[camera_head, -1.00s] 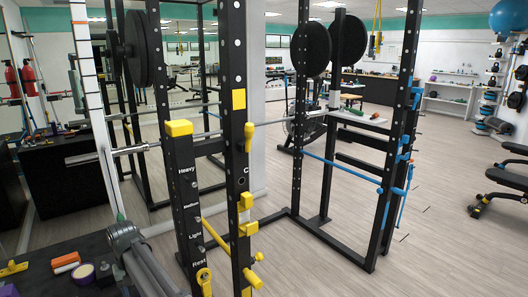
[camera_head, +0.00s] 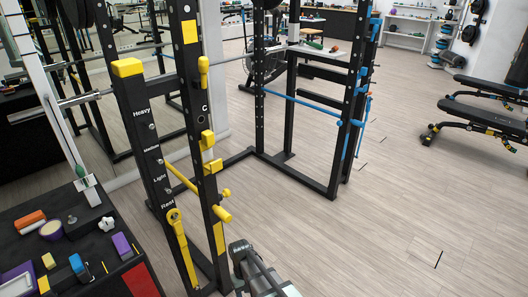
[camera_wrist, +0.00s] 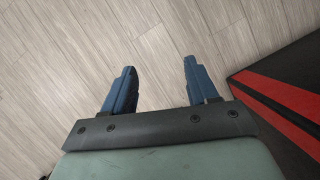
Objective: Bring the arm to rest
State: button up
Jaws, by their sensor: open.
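My gripper (camera_wrist: 160,68) shows in the wrist view with its two blue fingers wide apart. Nothing is between them, and bare wood-look floor (camera_wrist: 60,60) lies beyond. In the head view, part of my arm (camera_head: 262,275) shows at the bottom edge, just right of the foot of the rack's yellow-fitted post.
A black rack (camera_head: 205,130) with yellow pegs stands close to my arm. A dark table (camera_head: 75,222) with small items is at lower left. A black surface with red stripes (camera_wrist: 285,105) is right of the fingers. Benches (camera_head: 480,118) stand at right; floor between is clear.

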jog(key=s+d+f+m+g, duration=0.1)
jog(key=s+d+f+m, duration=0.1)
jog(key=s+d+f, duration=0.4)
jog(key=s+d+f+m+g+y, duration=0.1)
jog(key=s+d+f, duration=0.5)
jog(key=s+d, duration=1)
jog(key=s+m, duration=0.1)
jog(key=s, duration=0.3)
jog(key=shift+d+m+g+y, duration=0.3)
jog(key=shift+d+m+g, duration=0.05)
jog(key=shift+m+g, duration=0.05)
